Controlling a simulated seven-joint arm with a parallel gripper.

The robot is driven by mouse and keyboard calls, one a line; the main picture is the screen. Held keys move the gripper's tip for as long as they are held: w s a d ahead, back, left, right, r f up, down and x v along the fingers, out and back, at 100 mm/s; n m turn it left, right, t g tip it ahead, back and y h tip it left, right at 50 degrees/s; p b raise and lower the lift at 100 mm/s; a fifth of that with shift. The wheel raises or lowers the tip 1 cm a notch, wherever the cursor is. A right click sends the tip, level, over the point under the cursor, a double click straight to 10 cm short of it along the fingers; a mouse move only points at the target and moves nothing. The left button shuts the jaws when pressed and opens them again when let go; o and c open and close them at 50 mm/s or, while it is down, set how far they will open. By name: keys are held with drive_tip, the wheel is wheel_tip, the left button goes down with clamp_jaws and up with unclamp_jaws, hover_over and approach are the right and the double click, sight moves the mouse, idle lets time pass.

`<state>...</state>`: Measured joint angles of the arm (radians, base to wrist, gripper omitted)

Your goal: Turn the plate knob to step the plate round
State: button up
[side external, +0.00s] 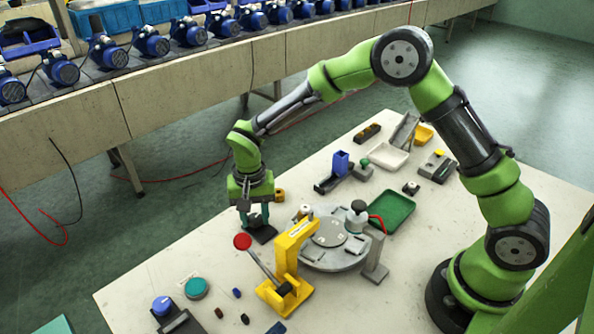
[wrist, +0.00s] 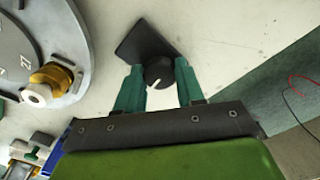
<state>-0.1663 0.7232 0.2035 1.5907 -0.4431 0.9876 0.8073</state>
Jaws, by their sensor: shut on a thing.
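The plate knob (wrist: 158,71) is a dark round knob with a white pointer line, on a black base (wrist: 137,42). My gripper (wrist: 157,78) has its teal fingers on either side of the knob and is shut on it. In the wrist view the pointer line slants down and left. In the side view my gripper (side external: 254,217) reaches down over the black base (side external: 263,234), and its fingers hide the knob. The grey round plate (side external: 318,259) lies to the right of my gripper; in the wrist view its numbered edge (wrist: 70,35) is at upper left.
A yellow stand (side external: 290,258) with a red-ball lever (side external: 242,241) is close in front of my gripper. A brass fitting (wrist: 52,78) sits at the plate's edge. A green tray (side external: 392,210) lies behind the plate.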

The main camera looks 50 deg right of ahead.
drive_tip(key=n, duration=1.2)
drive_tip(key=shift+n, duration=1.9)
drive_tip(key=o, duration=1)
drive_tip(key=shift+r, duration=0.1)
